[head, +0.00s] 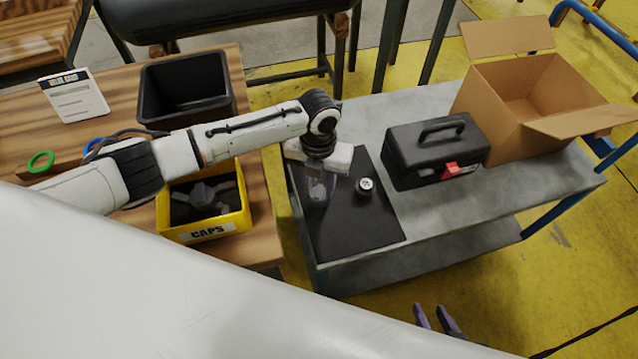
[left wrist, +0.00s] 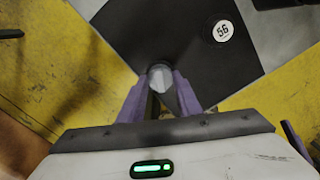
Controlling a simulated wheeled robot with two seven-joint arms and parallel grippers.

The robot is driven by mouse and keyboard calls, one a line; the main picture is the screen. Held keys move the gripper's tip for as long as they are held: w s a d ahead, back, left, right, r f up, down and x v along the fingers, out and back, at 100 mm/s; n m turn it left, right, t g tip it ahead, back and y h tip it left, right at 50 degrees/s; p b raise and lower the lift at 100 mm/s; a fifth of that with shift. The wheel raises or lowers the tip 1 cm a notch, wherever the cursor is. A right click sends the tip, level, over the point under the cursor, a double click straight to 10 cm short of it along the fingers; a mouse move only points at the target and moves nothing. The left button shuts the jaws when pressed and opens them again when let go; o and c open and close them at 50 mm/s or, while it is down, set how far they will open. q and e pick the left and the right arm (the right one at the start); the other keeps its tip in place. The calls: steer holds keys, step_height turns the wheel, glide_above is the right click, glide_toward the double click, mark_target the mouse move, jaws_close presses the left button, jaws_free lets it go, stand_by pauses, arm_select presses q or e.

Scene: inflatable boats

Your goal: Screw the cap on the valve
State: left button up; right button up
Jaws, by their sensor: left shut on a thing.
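My left gripper (head: 318,195) points down over the left part of a black sheet (head: 355,235) on the grey bench. Its purple fingers are shut on a grey round piece, apparently the cap (left wrist: 160,76), which is partly hidden between them. A small round fitting with a white face (head: 366,185) stands on the sheet to the right of the gripper, apart from it. I cannot tell which part is the valve. My right gripper (head: 437,315) shows at the bottom of the head view, its fingers apart and empty.
A yellow CAPS bin (head: 205,231) holding dark grey pieces and a black bin (head: 187,85) stand on the wooden table. A black toolbox (head: 435,150) and an open cardboard box (head: 530,100) stand on the bench, right of the sheet. The bench's front right is clear.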

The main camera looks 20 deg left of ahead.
mark_target(319, 190)
arm_select(q)
steer(key=shift+f, duration=0.1)
steer(key=m, duration=0.5)
steer(key=shift+m+b, duration=0.35)
steer(key=shift+m, duration=0.05)
steer(key=o, duration=1.1)
steer(key=shift+o, duration=0.2)
step_height(319, 190, up, 6)
steer(key=p, duration=0.5)
steer(key=shift+r+p, duration=0.75)
steer(key=shift+r, duration=0.25)
